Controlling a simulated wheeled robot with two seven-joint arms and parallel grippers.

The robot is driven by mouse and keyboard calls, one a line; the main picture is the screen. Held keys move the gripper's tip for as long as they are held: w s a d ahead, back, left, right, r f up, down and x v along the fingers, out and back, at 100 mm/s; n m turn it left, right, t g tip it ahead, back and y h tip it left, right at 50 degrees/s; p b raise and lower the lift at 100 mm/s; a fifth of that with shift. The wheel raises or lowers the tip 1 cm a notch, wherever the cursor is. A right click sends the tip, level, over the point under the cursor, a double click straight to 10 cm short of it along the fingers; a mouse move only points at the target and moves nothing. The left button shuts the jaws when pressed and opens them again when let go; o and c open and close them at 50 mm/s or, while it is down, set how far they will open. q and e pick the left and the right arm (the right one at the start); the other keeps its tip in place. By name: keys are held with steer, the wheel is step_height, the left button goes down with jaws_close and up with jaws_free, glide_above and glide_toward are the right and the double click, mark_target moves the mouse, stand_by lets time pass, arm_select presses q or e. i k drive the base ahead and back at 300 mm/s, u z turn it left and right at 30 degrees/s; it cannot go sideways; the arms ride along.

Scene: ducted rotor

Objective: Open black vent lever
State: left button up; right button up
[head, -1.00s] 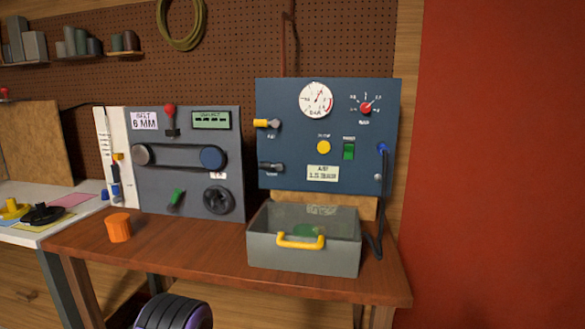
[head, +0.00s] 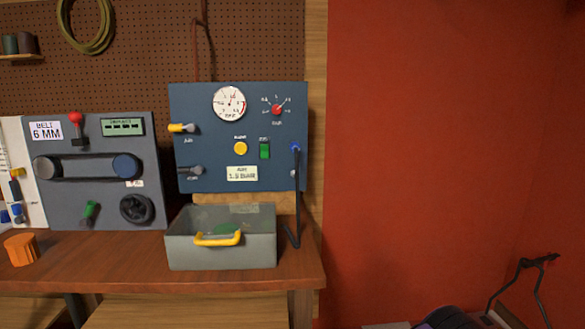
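The black vent lever (head: 192,171) is on the lower left of the blue panel (head: 208,150), below a yellow lever (head: 183,128). It lies about level, its knob end toward the right and its thinner end toward the left. The label beneath it is too small to read. The panel also carries a round white gauge (head: 230,103), a red dial knob (head: 277,110), a yellow button (head: 240,148) and a green switch (head: 264,150). Neither gripper can be made out in the head view.
A grey bin (head: 188,250) with a yellow handle stands on the wooden bench (head: 140,271) under the panel. A dark hose (head: 298,205) hangs at the panel's right side. A grey belt panel (head: 75,190) and an orange knob-like part (head: 21,248) are at left. The red wall (head: 420,150) is bare.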

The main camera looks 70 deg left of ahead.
mark_target(199, 169)
steer(key=z, duration=0.55)
steer(key=k, duration=2.35)
steer(key=u, duration=1.35)
